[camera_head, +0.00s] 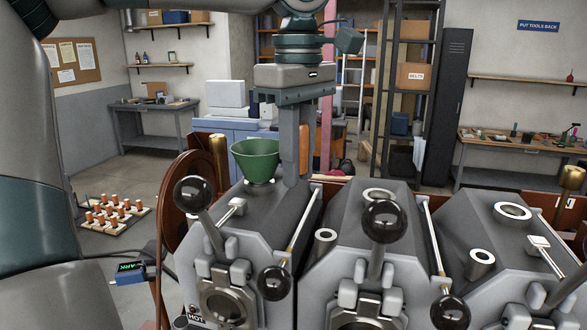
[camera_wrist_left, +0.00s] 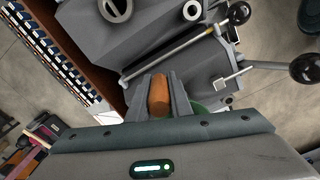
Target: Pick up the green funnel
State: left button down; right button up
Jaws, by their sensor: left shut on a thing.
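The green funnel (camera_head: 256,162) sits upright on top of the left roaster unit in the head view. Its lower end is at the sloped grey top, and I cannot tell whether it touches. My left gripper (camera_head: 297,170) points down just to the right of the funnel. Its fingers are shut on an orange-brown handle (camera_wrist_left: 159,94), seen between them in the left wrist view. A bit of green funnel (camera_wrist_left: 196,108) shows beside the finger there. The join between handle and funnel is hidden. My right gripper is not in view.
Black-knobbed levers (camera_head: 386,222) stand up in front of the grey roaster units. More units stand to the right of the funnel. A reddish wheel (camera_head: 193,190) is at the left. A board with several orange-topped pieces (camera_head: 113,210) lies on the floor beyond.

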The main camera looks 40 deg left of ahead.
pick_arm(q)
jog(key=shift+r, duration=0.35)
notch_tip(320, 180, up, 2)
jog(key=shift+r+b, duration=0.2)
jog(key=shift+b, duration=0.55)
jog(key=w+d+r, duration=0.6)
jog(key=d+r, duration=0.1)
jog(key=d, duration=0.2)
jog(key=shift+w+d, duration=0.3)
jog(key=shift+d, duration=0.1)
jog(key=shift+r, duration=0.1)
